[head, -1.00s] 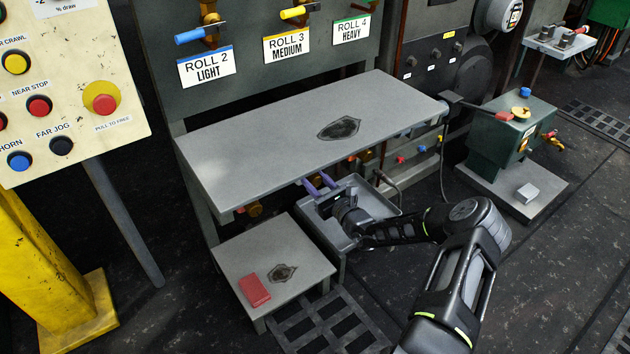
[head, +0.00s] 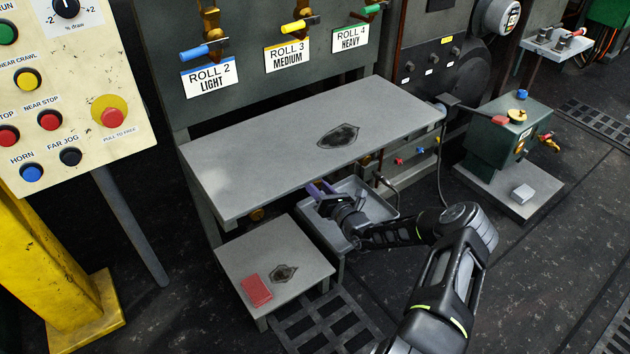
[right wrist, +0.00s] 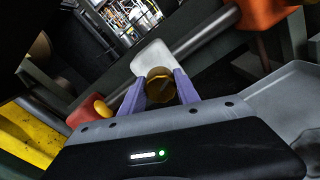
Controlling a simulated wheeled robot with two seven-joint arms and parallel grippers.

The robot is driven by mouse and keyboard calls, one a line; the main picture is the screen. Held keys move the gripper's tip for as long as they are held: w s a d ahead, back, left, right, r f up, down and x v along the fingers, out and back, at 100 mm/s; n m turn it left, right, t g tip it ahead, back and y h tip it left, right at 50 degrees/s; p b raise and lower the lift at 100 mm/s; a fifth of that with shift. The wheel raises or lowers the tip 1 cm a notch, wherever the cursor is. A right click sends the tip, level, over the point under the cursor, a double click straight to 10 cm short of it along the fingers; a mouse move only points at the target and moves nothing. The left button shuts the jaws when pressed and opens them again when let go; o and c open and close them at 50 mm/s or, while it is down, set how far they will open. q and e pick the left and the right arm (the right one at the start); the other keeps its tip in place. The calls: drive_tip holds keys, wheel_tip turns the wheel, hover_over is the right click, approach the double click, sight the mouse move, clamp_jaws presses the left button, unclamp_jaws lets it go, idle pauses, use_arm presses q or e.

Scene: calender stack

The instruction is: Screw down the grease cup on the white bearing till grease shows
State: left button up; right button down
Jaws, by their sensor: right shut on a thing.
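In the right wrist view my right gripper (right wrist: 160,90) is shut on the brass grease cup (right wrist: 158,85), one purple finger on each side. Right behind the cup is the white bearing (right wrist: 153,57); its lower part is hidden by the cup. No grease can be made out at the bearing. In the head view my right gripper (head: 318,190) reaches in at the front edge of the grey shelf (head: 240,175), which hides the cup and bearing. My left gripper is not in view.
In the right wrist view a red housing (right wrist: 82,132) with a yellow cup is at left and an orange housing (right wrist: 268,12) at upper right. A grey metal tray (head: 378,206) lies under my right wrist.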

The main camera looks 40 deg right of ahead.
drive_tip(key=shift+m+p, duration=0.3)
drive_tip(key=shift+m, duration=0.7)
drive_tip(key=c, duration=0.9)
unclamp_jaws()
drive_tip(key=s+p, duration=0.2)
drive_tip(key=s, duration=0.5)
drive_tip(key=shift+s+p, duration=0.35)
drive_tip(key=shift+s, duration=0.05)
drive_tip(key=shift+a+r, duration=0.1)
